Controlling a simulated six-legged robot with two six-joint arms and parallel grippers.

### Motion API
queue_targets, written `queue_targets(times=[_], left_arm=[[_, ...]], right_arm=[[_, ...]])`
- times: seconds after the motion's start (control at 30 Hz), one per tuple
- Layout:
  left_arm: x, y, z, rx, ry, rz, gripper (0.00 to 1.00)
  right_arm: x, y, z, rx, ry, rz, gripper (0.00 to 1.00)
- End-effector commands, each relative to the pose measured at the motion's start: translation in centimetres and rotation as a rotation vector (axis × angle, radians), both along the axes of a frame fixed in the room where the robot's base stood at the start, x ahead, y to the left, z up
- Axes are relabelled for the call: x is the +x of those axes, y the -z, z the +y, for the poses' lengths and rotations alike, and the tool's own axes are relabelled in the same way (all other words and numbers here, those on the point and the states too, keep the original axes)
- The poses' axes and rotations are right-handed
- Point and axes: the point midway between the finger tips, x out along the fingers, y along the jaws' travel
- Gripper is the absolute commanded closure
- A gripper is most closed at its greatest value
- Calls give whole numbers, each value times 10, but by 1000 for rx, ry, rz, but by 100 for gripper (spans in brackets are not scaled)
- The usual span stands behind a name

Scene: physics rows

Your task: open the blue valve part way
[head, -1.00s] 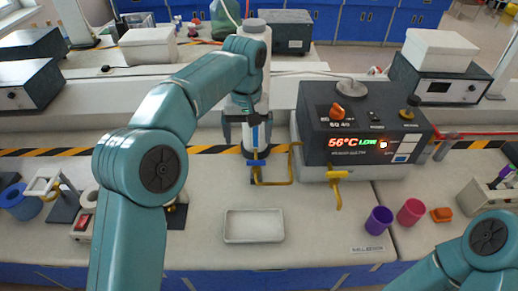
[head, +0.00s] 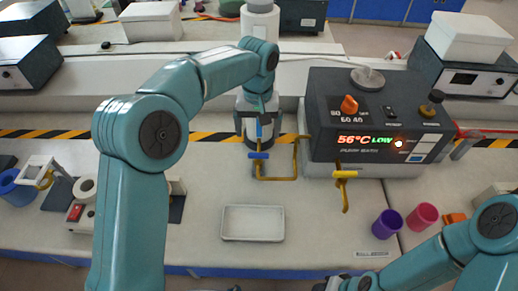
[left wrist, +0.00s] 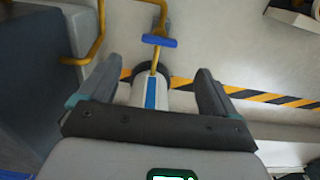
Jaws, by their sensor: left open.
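The blue valve handle (head: 259,155) is a short bar lying crosswise on a yellow pipe (head: 280,179); it also shows in the left wrist view (left wrist: 159,41). My left gripper (head: 260,134) is open and empty, just behind the handle in the head view. In the left wrist view its two fingers (left wrist: 155,78) stand wide apart, with the handle beyond their tips and roughly centred between them. They do not touch it. The right arm comes in at the lower right; its gripper is cut off at the bottom edge.
A yellow valve handle (head: 345,174) sits in front of the dark heated bath unit (head: 375,115), right of the blue one. A white tray (head: 253,223) lies in front. Purple (head: 387,224) and pink (head: 423,215) cups stand at right. The bench around the tray is clear.

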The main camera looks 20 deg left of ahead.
Motion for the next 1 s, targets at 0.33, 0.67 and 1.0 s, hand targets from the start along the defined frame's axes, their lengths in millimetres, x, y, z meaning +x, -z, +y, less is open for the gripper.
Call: queue_targets(times=[0.33, 0.67, 1.0], left_arm=[[1, 75, -1, 1, 1, 4, 8], [4, 96, -1, 1, 0, 0, 8], [4, 95, -1, 1, 1, 0, 64]], right_arm=[[0, -3, 0, 0, 0, 0, 57], [0, -4, 0, 0, 0, 0, 57], [0, -4, 0, 0, 0, 0, 57]])
